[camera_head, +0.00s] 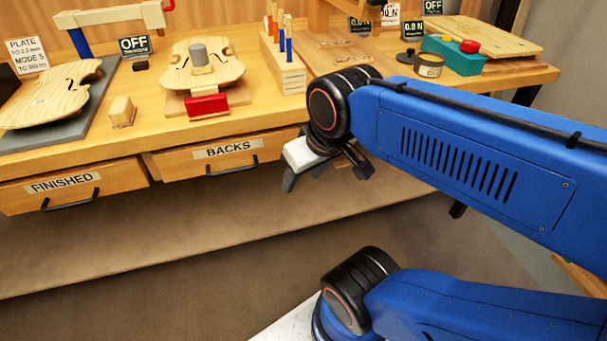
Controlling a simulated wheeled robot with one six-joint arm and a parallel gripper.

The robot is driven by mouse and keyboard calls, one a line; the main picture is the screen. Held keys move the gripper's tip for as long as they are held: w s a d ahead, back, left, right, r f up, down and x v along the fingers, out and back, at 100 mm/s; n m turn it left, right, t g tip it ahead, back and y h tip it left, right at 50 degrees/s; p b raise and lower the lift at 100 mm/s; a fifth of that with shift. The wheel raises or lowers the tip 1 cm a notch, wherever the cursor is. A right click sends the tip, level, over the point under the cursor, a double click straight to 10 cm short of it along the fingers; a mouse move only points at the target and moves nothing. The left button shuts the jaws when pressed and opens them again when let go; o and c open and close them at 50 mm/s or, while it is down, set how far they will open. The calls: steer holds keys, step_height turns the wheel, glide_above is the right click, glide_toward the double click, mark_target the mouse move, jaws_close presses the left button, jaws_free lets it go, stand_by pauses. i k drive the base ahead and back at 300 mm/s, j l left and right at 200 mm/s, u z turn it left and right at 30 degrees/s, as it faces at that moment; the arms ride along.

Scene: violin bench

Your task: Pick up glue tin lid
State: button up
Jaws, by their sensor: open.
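A small tin (429,66) with a pale label stands at the right of the bench; it looks like the glue tin, and its top shows tan. A dark round disc (406,57) lies on the bench just left of the tin, apart from it; it looks like the lid, though it is small in view. My gripper (327,178) is open and empty, pointing down in front of the bench's front edge. It is below and to the left of the tin and disc, well apart from both.
A teal box (453,54) with a red knob stands right of the tin. A wooden block holding coloured tools (283,68) stands left of the disc. A violin plate with a red clamp (207,104) is further left. Drawers (223,152) front the bench.

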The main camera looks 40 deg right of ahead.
mark_target(408, 57)
steer(key=z, duration=1.5)
